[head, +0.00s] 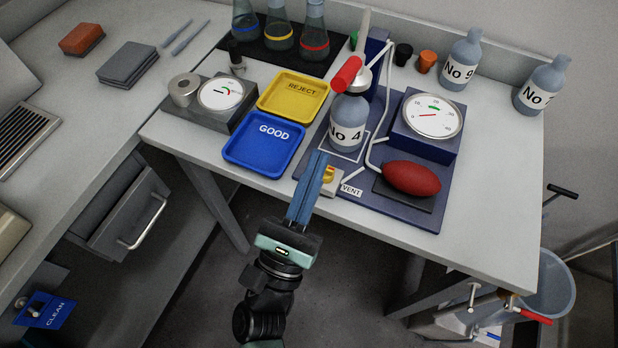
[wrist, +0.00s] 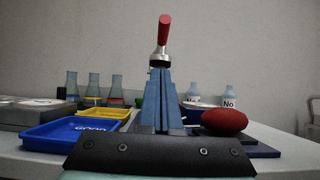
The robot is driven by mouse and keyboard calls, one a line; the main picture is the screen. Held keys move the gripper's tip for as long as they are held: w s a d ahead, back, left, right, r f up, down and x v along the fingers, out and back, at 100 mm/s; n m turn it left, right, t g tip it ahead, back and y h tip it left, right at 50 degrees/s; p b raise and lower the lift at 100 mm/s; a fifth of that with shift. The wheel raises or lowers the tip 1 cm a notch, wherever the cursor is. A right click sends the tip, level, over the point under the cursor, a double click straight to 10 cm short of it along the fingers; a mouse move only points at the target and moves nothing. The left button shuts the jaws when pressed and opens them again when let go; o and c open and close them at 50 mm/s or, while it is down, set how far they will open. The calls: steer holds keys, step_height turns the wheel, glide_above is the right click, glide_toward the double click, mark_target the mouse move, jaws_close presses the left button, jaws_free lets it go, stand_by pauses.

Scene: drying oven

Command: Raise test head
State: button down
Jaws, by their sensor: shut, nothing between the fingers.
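The test head (head: 360,82) has a silver cap and a red handle (head: 347,73). It sits at the top of the grey bottle No 4 (head: 349,108), on the blue test stand (head: 410,210). In the wrist view the red handle (wrist: 164,29) and silver cap (wrist: 160,57) rise above my fingertips; the bottle is hidden behind the fingers. My gripper (head: 318,157) is shut and empty, its blue fingers pointing toward the stand, in front of the bottle. In the head view the fingertips overlap the stand's front left edge; I cannot tell their exact gap to the bottle.
The stand carries a dial gauge (head: 432,115), a red bulb (head: 411,178) and a yellow part by the VENT label (head: 328,174). A blue GOOD tray (head: 236,153) and yellow REJECT tray (head: 268,111) lie left. Bottles (head: 461,58) and flasks (head: 280,30) stand behind.

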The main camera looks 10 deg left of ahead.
steer(key=p+x, duration=0.1)
steer(key=x, duration=0.5)
steer(key=shift+s+r, duration=0.15)
steer(key=shift+r, duration=0.05)
steer(key=shift+w+r+p, duration=0.1)
steer(key=shift+r+p, duration=0.45)
steer(key=shift+r, duration=0.25)
steer(key=shift+w+r+p, duration=0.15)
steer(key=shift+r+p, duration=0.35)
steer(key=shift+r, duration=0.25)
steer(key=shift+r, duration=0.15)
